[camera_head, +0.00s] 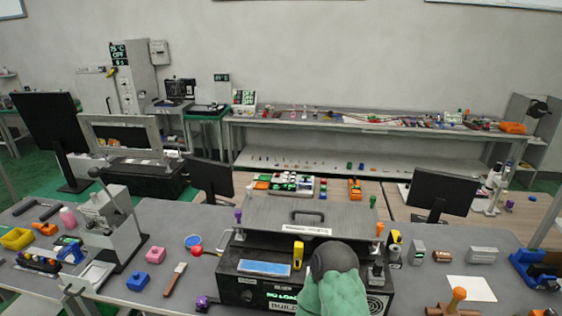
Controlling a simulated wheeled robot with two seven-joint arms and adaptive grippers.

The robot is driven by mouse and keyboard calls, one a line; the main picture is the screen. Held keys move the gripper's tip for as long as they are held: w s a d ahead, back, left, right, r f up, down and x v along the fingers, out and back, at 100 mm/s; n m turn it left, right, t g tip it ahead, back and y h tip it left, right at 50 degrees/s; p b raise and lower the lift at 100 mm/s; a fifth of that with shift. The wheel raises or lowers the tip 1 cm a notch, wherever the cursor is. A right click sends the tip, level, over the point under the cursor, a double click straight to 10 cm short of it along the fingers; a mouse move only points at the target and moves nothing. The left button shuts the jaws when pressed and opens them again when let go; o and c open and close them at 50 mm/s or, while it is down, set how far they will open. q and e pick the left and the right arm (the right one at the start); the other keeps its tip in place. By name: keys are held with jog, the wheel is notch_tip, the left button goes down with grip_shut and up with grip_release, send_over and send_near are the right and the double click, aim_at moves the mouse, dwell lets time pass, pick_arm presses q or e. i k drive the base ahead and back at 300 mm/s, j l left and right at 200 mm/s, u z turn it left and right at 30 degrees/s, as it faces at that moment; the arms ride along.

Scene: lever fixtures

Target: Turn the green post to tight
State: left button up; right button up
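The green post (373,201) is small and stands upright at the back right corner of the metal plate (268,214) on the black fixture (233,292). A purple post (238,215) is at the plate's left, and an orange post (380,229) is at its right front. A yellow block-like lever (298,255) stands on the fixture's front. The green post is too small here to tell how tight it is. Neither gripper's fingers can be seen, and nothing is touching the green post. A rounded dark grey and green shape hides part of the fixture's front.
White paper (471,289) and a blue vise-like tool (533,269) lie at right. A monitor (443,193) stands behind.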

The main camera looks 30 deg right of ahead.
aim_at(373, 198)
jog(key=z, duration=1.6)
jog(key=i+l+u, duration=0.1)
jog(key=l+u, duration=0.15)
jog(key=u, duration=0.15)
jog(key=i+l+u, duration=0.1)
jog(key=l+u, duration=0.45)
jog(key=u, duration=0.2)
jog(key=i+l+u, duration=0.1)
jog(key=l+u, duration=0.25)
